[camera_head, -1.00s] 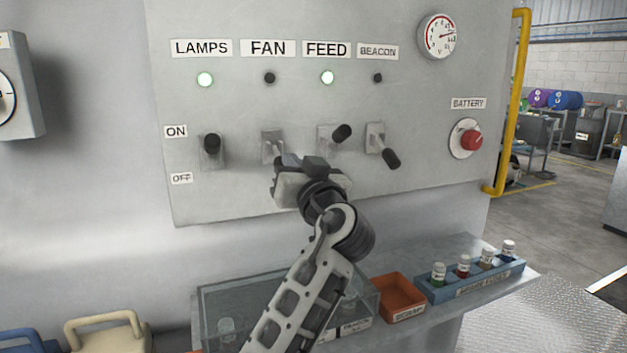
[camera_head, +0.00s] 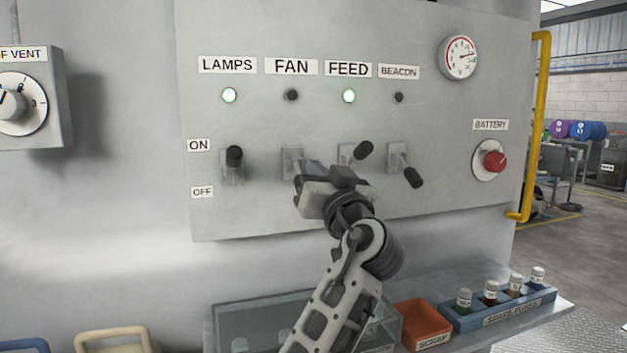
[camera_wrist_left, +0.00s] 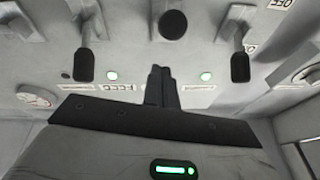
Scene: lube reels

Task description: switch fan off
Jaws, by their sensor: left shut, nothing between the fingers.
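The FAN switch (camera_head: 292,162) is on the grey panel under the FAN label (camera_head: 291,67). Its indicator (camera_head: 292,95) is dark. Its handle is hidden behind my gripper in the head view. In the left wrist view, which is upside down, the fan handle (camera_wrist_left: 172,24) shows as a round black knob, tilted to the OFF side. My left gripper (camera_head: 314,173) is shut and empty, just in front of the panel below the fan switch. Its fingers also show in the wrist view (camera_wrist_left: 160,86), apart from the knob. My right gripper is not in view.
The LAMPS lever (camera_head: 234,157) and FEED lever (camera_head: 363,150) point up, with green lights lit. The BEACON lever (camera_head: 413,177) points down. A red BATTERY knob (camera_head: 495,161) is at right.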

